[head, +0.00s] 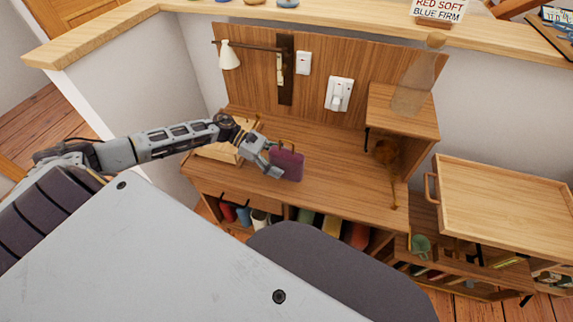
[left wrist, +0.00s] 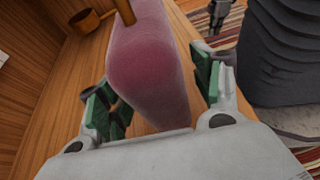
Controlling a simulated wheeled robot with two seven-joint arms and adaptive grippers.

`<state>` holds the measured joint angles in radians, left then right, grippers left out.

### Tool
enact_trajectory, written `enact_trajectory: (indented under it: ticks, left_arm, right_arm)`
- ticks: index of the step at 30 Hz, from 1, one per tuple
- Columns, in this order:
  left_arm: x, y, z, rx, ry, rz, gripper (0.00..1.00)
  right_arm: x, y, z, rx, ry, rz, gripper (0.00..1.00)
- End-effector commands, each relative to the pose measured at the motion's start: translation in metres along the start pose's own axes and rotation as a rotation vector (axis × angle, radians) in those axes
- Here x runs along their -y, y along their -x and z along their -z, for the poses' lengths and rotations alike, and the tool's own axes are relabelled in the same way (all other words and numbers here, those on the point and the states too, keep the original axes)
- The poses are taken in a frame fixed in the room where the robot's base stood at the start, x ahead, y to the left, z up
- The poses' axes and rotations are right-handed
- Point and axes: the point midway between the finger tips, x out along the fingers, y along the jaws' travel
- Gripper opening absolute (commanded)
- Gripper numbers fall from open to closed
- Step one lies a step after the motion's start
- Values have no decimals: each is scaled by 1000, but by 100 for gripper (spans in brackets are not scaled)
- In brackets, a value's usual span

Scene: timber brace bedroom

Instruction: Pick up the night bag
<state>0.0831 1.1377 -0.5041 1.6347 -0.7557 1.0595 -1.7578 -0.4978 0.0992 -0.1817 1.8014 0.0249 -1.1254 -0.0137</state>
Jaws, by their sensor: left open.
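The night bag (head: 287,164) is a small purple bag with a brass-coloured handle, standing upright on the wooden desk (head: 320,192). My left gripper (head: 268,162) is at the bag's left end in the head view. In the left wrist view the bag (left wrist: 150,65) stands between the two green-padded fingers of my left gripper (left wrist: 160,95). The fingers are open, and a gap shows on the right side. Whether the left finger touches the bag cannot be told. The bag's lower part is partly hidden by the gripper.
A wooden box (head: 218,152) stands behind my left wrist on the desk. A wall lamp (head: 229,56) and switches (head: 340,94) are on the back panel. A raised shelf (head: 400,112) holds a translucent bottle (head: 415,80).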

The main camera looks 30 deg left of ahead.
Motion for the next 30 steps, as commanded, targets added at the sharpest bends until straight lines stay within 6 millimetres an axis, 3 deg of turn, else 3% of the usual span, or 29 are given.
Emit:
enact_trajectory:
  ticks: [5,18,30]
  left_arm:
    - [0,-8,0,1,1,0,65]
    - [0,-8,0,0,1,0,65]
    - [0,-8,0,0,1,0,14]
  right_arm:
    - [1,4,2,1,0,2,0]
    - [2,0,-7,13,-1,4,0]
    - [2,1,-4,8,0,3,0]
